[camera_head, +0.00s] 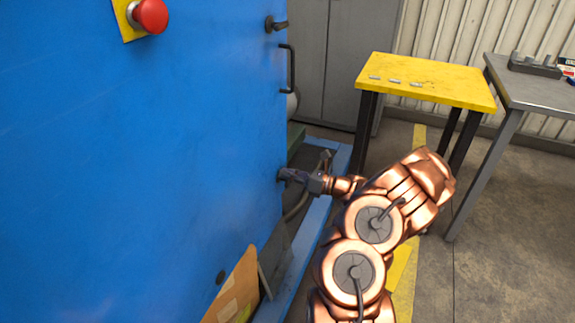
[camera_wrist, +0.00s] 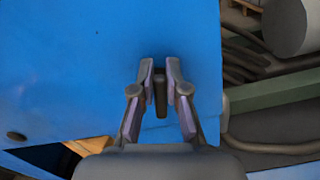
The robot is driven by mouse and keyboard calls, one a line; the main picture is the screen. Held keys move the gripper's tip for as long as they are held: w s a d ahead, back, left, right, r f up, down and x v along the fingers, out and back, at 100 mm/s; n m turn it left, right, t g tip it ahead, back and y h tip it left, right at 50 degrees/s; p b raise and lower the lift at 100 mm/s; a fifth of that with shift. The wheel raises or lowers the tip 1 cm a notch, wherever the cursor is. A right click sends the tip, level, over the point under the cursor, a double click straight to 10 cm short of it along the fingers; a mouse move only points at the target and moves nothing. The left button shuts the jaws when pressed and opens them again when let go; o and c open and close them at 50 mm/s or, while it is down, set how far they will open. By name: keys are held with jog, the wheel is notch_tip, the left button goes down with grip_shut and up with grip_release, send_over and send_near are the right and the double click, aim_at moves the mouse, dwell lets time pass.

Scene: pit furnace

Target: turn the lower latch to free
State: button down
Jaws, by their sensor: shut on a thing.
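The lower latch (camera_wrist: 160,96) is a small dark bar on the blue door (camera_head: 140,170), near the door's right edge. My gripper (camera_head: 288,175) is at this latch, low on the door. In the wrist view, the two fingers of my gripper (camera_wrist: 160,72) stand on either side of the latch and are shut on it. The latch lies between the fingers, lengthwise along them in that picture. In the head view my fingers largely hide it, so its exact turn is hard to tell there. The upper latch (camera_head: 276,25) is dark and points right.
A dark door handle (camera_head: 291,70) sits between the latches. A red button (camera_head: 150,15) on a yellow box is at the top left. A yellow table (camera_head: 430,85) with small metal pieces and a grey table (camera_head: 535,92) stand right. Cardboard (camera_head: 235,290) leans below.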

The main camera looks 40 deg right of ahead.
jog(key=m+p, duration=0.3)
jog(key=p, duration=0.2)
jog(key=shift+w+d+m, duration=0.15)
jog(key=shift+d+m, duration=0.15)
jog(key=shift+m, duration=0.1)
jog(key=shift+w+d+f+m+p, duration=0.15)
jog(key=shift+f+m+p, duration=0.3)
jog(key=shift+m, duration=1.4)
jog(key=shift+w+d+f+m+p, duration=0.25)
jog(key=shift+m+p, duration=0.4)
jog(key=shift+m, duration=1.15)
jog(key=shift+s+d+f+m+p, duration=0.1)
jog(key=shift+f+m+p, duration=0.4)
jog(key=shift+m, duration=1.35)
jog(key=shift+r, duration=0.1)
jog(key=c, duration=1.2)
grip_release()
jog(key=shift+o, duration=0.2)
jog(key=shift+s, duration=0.1)
jog(key=v, duration=1.1)
jog(key=shift+s+d, duration=0.25)
jog(key=shift+s, duration=0.1)
